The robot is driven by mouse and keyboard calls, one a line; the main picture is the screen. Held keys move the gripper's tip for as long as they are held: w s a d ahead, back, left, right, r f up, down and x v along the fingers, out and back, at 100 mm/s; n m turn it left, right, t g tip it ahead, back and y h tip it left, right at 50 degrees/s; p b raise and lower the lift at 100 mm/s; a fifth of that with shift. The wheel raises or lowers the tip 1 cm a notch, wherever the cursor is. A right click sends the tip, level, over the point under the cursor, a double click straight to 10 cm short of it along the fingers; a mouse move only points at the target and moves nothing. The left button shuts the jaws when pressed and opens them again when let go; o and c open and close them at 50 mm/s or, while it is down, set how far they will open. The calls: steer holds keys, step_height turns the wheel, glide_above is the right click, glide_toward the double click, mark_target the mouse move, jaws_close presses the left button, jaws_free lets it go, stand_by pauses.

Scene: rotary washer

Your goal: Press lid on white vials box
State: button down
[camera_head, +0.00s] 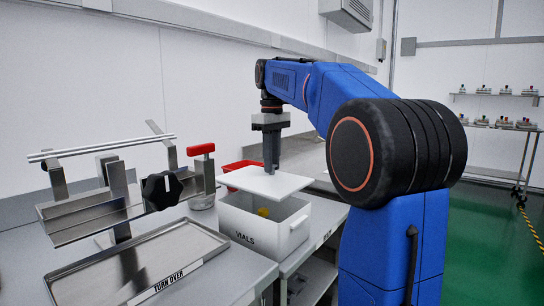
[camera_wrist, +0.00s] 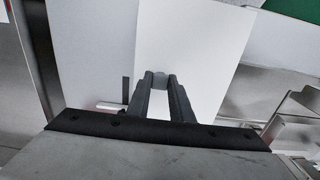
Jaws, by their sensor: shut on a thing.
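The white box (camera_head: 245,238) marked VIALS stands on the bench, its top partly open, with something yellow (camera_head: 263,212) inside. The flat white lid (camera_head: 265,183) is above the box's back part, apart from the rim and turned relative to it. My gripper (camera_head: 271,170) points down and is shut on the lid's small handle. In the wrist view the two dark fingers (camera_wrist: 160,85) close on a grey knob (camera_wrist: 160,78) on the white lid (camera_wrist: 195,45). The fingers hide most of the knob.
A metal rack with a black knob (camera_head: 162,190) and a red-topped lever (camera_head: 200,150) stands left of the box. A steel tray (camera_head: 100,285) marked TURN OVER lies in front of it. A red bin (camera_head: 238,166) is behind the lid.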

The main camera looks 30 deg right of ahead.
mark_target(272, 175)
steer(key=shift+f, duration=2.45)
steer(key=shift+f, duration=0.45)
stand_by(0.4)
steer(key=c, duration=1.5)
jaws_free()
step_height(272, 175, up, 17)
steer(key=shift+r, duration=0.2)
steer(key=shift+s, duration=0.1)
